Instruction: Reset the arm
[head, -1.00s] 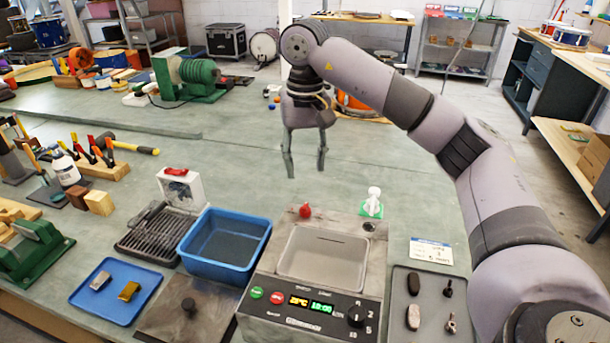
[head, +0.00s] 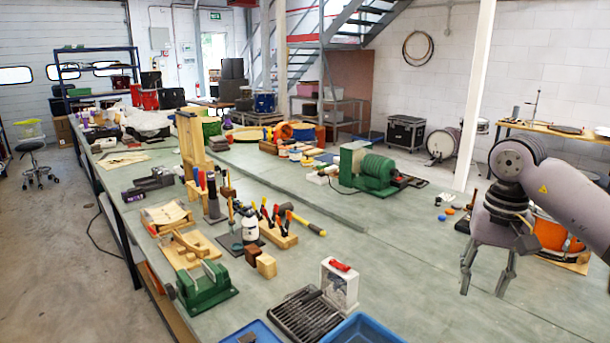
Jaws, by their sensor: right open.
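My right arm comes in from the right edge. My right gripper (head: 482,282) hangs over the bare right part of the green workbench (head: 400,250), fingers pointing down and apart. It is open with nothing between the fingers. My left gripper and arm are not in view.
Near the lower edge are a blue bin (head: 362,330), a black rack (head: 305,316) and a white box with a red top (head: 340,285). A green vise (head: 206,288), a tool block (head: 278,232) and a green machine (head: 366,170) stand further left and back. The bench's middle is clear.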

